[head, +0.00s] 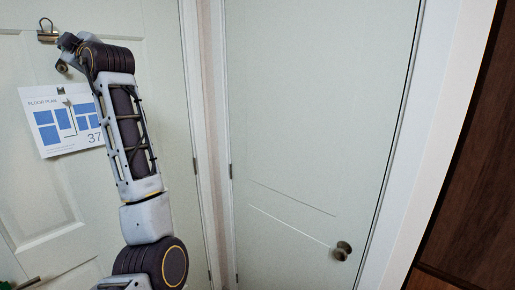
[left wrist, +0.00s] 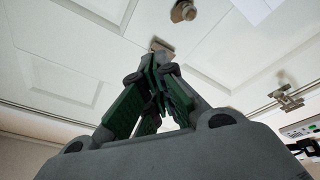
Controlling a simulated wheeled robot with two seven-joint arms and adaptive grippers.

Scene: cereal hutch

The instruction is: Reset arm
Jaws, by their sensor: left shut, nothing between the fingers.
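My left arm rises through the left half of the head view, in front of a white panelled door (head: 50,205). Its gripper is not clearly visible there. In the left wrist view my left gripper (left wrist: 158,68) is shut, with its green-padded fingers together and nothing held. The fingers point towards a pale panelled surface (left wrist: 75,75). A small brownish plate (left wrist: 161,47) shows just beyond the tips; I cannot tell whether they touch it. My right gripper is in neither view.
A floor plan sheet (head: 52,139) hangs behind my arm, below a metal hook (head: 47,32). A second pale door (head: 310,100) with a round knob (head: 342,251) stands at centre. Dark wood (head: 485,170) borders the right. A knob (left wrist: 183,11) shows in the wrist view.

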